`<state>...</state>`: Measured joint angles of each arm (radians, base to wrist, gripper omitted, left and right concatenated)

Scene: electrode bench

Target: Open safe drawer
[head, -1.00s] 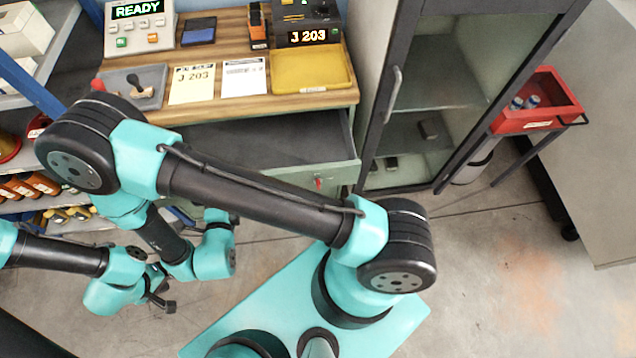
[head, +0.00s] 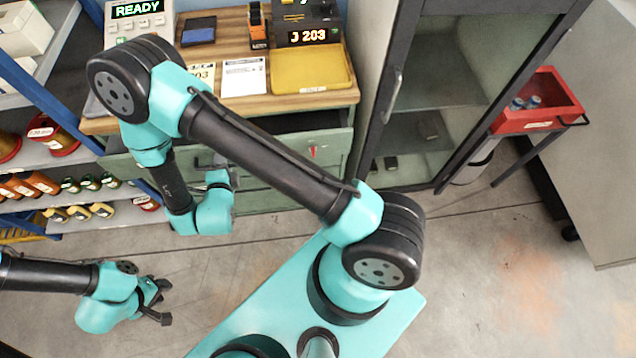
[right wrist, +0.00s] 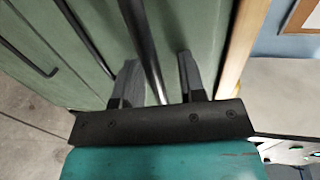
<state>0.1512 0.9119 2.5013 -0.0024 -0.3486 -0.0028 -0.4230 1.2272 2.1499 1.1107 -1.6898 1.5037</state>
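The green drawer unit stands under the wooden bench. Its top drawer (head: 335,146) is partly out, with a dark inside gap and a small red part on its front. My right gripper (head: 217,162) is at this front, partly hidden by my own arm. In the right wrist view, my right gripper (right wrist: 158,80) has its fingers apart, with a bar handle (right wrist: 145,40) running between them; a gap shows on the right side of the bar. My left gripper (head: 166,302) is open and empty above the floor at lower left.
Lower drawer handles (right wrist: 84,38) show in the right wrist view. A glass-door cabinet (head: 440,100) stands right of the bench, and a shelf of spools and bottles (head: 75,158) stands left. The floor (head: 490,270) in front is clear.

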